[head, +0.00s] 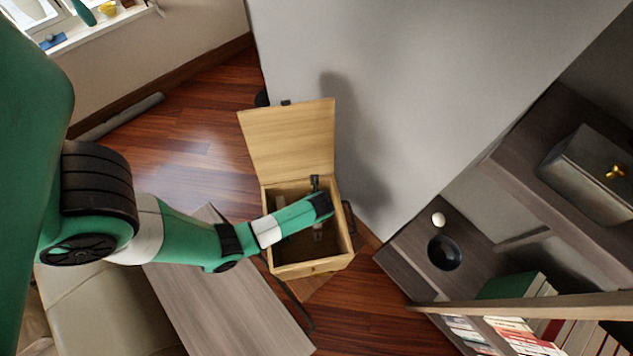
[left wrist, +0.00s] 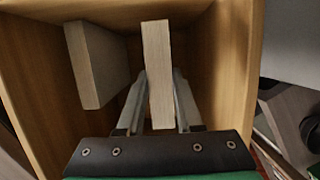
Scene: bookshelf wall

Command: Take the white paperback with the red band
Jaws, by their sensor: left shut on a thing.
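My left arm reaches into an open wooden chest (head: 312,268), with the left gripper low inside it. I cannot tell which book is the white paperback. My right gripper is not in view.
The chest's lid (head: 290,140) stands open. A wooden bench (head: 235,300) is left of the chest. At right, shelves (head: 400,275) hold several books (head: 520,335), a black bowl (head: 444,252), a white ball (head: 438,219) and a grey box (head: 590,170). Chest walls closely surround the gripper.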

